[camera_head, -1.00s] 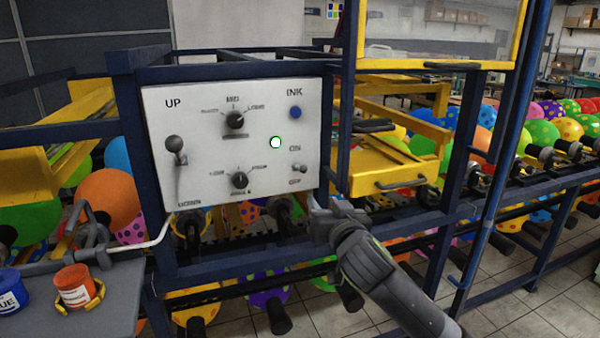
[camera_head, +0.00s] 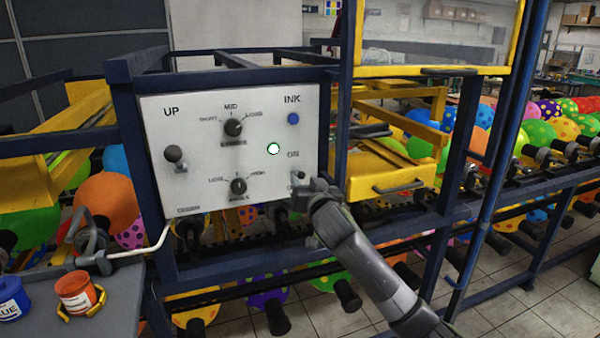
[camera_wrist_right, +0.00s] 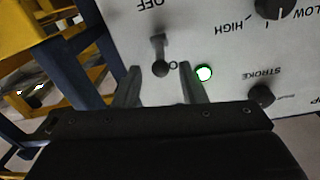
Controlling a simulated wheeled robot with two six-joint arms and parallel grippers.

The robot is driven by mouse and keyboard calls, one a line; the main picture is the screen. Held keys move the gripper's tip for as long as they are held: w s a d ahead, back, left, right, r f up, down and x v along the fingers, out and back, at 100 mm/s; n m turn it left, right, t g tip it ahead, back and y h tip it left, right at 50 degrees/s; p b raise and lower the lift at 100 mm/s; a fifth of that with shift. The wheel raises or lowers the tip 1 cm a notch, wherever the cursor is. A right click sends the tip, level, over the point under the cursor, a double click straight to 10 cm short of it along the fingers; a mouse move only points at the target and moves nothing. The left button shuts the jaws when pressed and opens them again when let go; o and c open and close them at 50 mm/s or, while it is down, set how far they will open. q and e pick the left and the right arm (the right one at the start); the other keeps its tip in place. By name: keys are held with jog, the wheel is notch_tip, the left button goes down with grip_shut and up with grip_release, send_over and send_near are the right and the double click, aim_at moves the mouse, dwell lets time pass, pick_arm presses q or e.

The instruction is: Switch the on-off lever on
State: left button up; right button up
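The on-off lever (camera_head: 298,177) is a small grey toggle at the lower right of the white control panel (camera_head: 210,140). My right gripper (camera_head: 308,188) is at the lever in the head view and partly covers its lower label. In the right wrist view, which is upside down, the right gripper (camera_wrist_right: 158,85) is open. The lever (camera_wrist_right: 160,55) stands between its two fingers, with a gap on each side. The lever's round tip is near the partly hidden ON label, with OFF at the other end. My left gripper is not in view.
A black knob (camera_head: 233,127), a second knob (camera_head: 238,186), a blue INK button (camera_head: 293,118), a lit indicator (camera_head: 273,149) and a larger lever (camera_head: 174,154) share the panel. A dark blue frame post (camera_head: 345,110) stands close to the right. An orange pot (camera_head: 76,291) stands at lower left.

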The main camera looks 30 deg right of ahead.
aim_at(302, 176)
jog(key=shift+p+x, duration=0.45)
jog(key=shift+x, duration=2.05)
jog(key=shift+c, duration=0.4)
grip_shut()
jog(key=r+p, duration=0.1)
jog(key=p, duration=0.2)
jog(key=shift+g, duration=0.4)
jog(key=shift+f+g+p, duration=0.1)
jog(key=shift+g+p, duration=0.2)
jog(key=shift+p, duration=0.5)
jog(key=shift+f, duration=0.15)
jog(key=shift+o, duration=0.4)
grip_release()
jog(key=shift+w, duration=0.1)
